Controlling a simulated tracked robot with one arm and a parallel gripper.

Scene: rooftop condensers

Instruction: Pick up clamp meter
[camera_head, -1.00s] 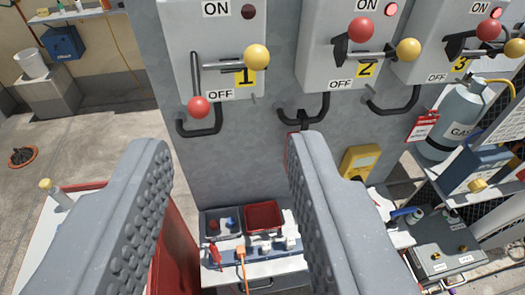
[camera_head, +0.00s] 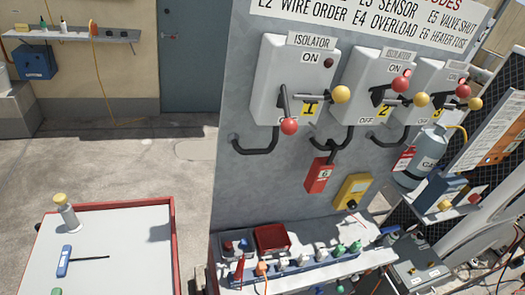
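A yellow boxy device (camera_head: 353,190) with a pale face and a dark spot sits low on the right of the grey panel, just above the tool shelf. I cannot tell for sure whether it is the clamp meter. A blue handheld tool with a thin dark probe (camera_head: 65,260) lies on the white top of the red-edged cart at lower left. No clamp jaw shows clearly on anything. My gripper is out of view.
The grey panel (camera_head: 235,180) carries three isolator boxes with protruding levers (camera_head: 292,80) and dark hooks. A red tag (camera_head: 319,175) hangs there. A gas cylinder (camera_head: 424,155) stands right. Open floor (camera_head: 110,165) lies left.

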